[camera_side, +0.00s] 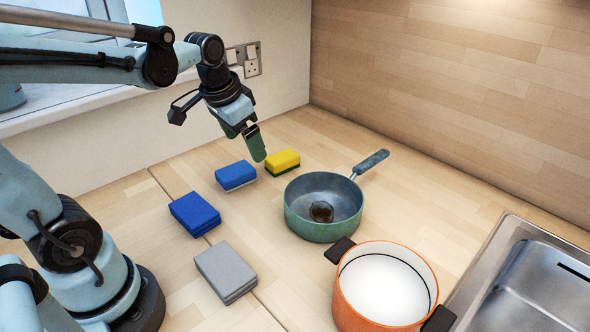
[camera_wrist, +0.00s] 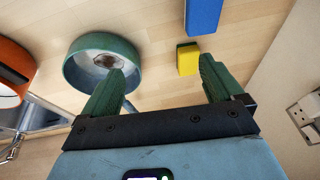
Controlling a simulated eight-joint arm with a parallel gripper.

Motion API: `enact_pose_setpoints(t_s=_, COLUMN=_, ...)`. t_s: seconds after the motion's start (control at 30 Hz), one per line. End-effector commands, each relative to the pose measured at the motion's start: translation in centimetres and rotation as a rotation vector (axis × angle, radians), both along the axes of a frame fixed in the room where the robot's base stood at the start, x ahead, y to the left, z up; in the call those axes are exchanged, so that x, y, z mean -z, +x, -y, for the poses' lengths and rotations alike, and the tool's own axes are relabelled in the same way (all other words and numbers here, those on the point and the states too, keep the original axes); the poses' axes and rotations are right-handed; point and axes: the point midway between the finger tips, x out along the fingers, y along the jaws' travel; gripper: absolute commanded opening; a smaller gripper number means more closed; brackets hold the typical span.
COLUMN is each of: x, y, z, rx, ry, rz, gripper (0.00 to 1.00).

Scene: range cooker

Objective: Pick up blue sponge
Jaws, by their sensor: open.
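A blue sponge (camera_side: 236,175) with a pale underside lies flat on the wooden worktop, left of a yellow sponge (camera_side: 282,162). My gripper (camera_side: 251,145), with green fingers, is open and empty above the worktop, pointing down near the blue and yellow sponges. In the wrist view my gripper (camera_wrist: 162,67) has its fingers wide apart. The yellow sponge (camera_wrist: 188,59) shows near the right finger, and a blue sponge (camera_wrist: 203,15) is beyond it, cut off by the top edge.
An orange pot (camera_side: 375,313) and a metal sink (camera_side: 530,285) are further right. A wall with sockets (camera_side: 243,60) stands behind.

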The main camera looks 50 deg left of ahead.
Motion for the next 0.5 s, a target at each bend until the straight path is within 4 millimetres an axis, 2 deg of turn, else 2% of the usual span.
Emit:
enact_pose_setpoints(t_s=0.03, x=0.1, y=0.7, z=-1.4, rx=-0.003, ry=0.0, rz=-0.039, gripper=0.94)
enact_pose_setpoints(t_s=0.3, x=1.6, y=2.4, z=-7.3, rx=0.024, ry=-0.03, rz=-0.229, gripper=0.94)
enact_pose_setpoints(t_s=0.5, x=2.7, y=2.7, z=-9.7, rx=0.04, ry=-0.058, rz=-0.301, gripper=0.94)
